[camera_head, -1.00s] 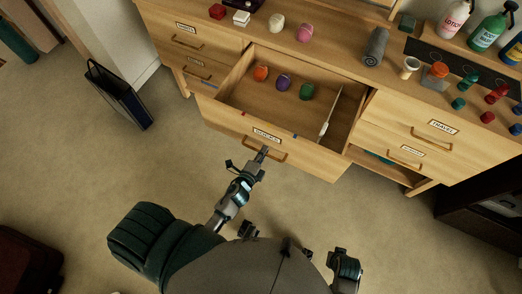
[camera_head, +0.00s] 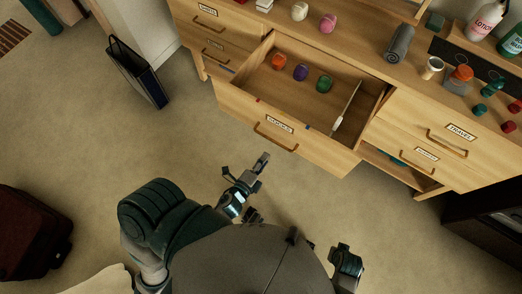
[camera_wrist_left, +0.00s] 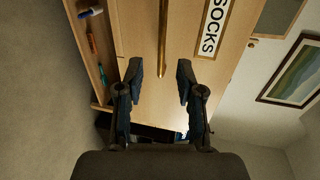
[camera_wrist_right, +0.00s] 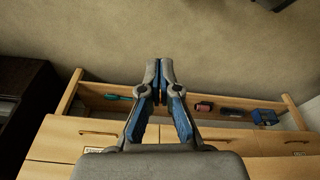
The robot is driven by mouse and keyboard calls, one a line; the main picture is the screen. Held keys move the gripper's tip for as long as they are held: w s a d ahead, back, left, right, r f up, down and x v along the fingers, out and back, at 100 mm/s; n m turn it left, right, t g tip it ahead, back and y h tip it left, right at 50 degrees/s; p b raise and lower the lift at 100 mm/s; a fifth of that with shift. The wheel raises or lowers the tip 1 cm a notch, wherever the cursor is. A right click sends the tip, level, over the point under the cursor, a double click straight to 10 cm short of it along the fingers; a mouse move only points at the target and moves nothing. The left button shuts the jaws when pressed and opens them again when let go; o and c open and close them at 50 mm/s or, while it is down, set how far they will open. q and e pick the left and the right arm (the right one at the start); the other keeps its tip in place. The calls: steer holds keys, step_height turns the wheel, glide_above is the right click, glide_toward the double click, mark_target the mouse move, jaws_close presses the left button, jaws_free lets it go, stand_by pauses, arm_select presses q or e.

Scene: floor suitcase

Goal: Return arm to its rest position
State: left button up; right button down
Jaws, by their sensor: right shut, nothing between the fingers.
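My left gripper (camera_head: 260,162) is in front of the pulled-out drawer (camera_head: 228,98), apart from its handle (camera_head: 275,138). In the left wrist view the left gripper (camera_wrist_left: 158,78) is open and empty, with the drawer's bar handle (camera_wrist_left: 163,38) and SOCKS label (camera_wrist_left: 213,27) beyond the fingers. In the right wrist view my right gripper (camera_wrist_right: 160,72) is shut with nothing between its fingertips. The drawer holds an orange roll (camera_head: 279,62), a purple roll (camera_head: 300,72), a green roll (camera_head: 324,84) and a thin white item (camera_head: 346,108).
The wooden dresser (camera_head: 375,75) carries a grey roll (camera_head: 399,43), a cup (camera_head: 432,67) and bottles. A dark red suitcase (camera_head: 32,232) lies lower left. Carpet (camera_head: 100,150) between them is clear.

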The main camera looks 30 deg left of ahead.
arm_select(q)
steer(key=shift+s+a+r, duration=0.1)
steer(key=shift+s+a, duration=0.1)
steer(key=shift+s, duration=0.5)
arm_select(e)
steer(key=shift+a, duration=0.15)
